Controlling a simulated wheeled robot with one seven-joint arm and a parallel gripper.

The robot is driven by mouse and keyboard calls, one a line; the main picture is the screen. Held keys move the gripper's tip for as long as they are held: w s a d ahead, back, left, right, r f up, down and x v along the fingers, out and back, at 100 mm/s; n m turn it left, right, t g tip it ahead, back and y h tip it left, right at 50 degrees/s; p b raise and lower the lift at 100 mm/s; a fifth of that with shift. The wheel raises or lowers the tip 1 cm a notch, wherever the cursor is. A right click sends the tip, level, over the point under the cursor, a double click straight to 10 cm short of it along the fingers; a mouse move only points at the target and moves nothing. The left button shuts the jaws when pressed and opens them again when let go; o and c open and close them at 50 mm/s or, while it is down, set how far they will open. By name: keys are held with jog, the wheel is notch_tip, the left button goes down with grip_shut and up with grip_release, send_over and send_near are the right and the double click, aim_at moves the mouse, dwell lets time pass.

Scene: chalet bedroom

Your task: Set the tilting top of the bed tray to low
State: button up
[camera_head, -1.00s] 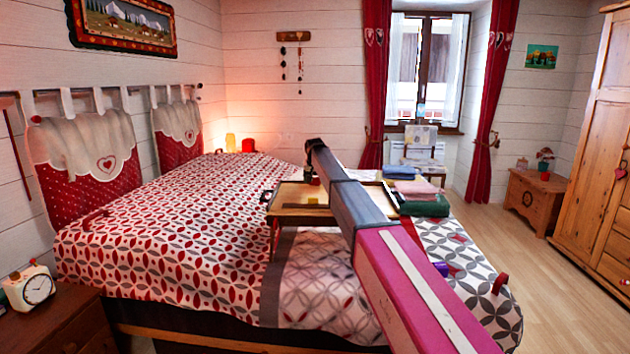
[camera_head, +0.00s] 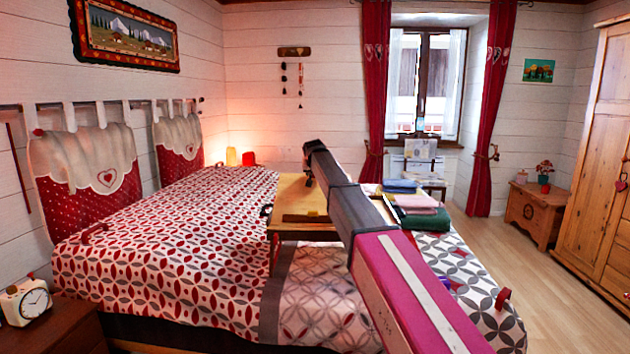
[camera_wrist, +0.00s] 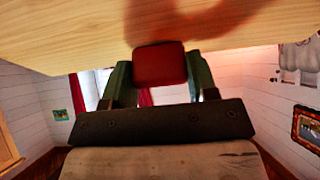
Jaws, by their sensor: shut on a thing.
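The bed tray stands on the bed, and its light wooden top (camera_head: 290,199) shows left of my arm in the head view. The top looks tilted up, with a darker strip (camera_head: 306,218) along its near edge. My gripper (camera_head: 308,172) is at the far side of the top, small and partly hidden by my arm. In the wrist view my gripper (camera_wrist: 160,75) is shut on a red tab (camera_wrist: 160,65) at the edge of the wooden board (camera_wrist: 80,35). The support under the top is hidden.
Folded cloths (camera_head: 418,203) lie just right of the tray, beside my arm. The patterned bed (camera_head: 170,240) is mostly clear to the left. A nightstand with a clock (camera_head: 25,300) stands at the front left. Open floor (camera_head: 540,275) lies to the right.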

jog(key=o, duration=1.3)
jog(key=v, duration=1)
jog(key=shift+s+r, duration=0.25)
jog(key=shift+s, duration=0.05)
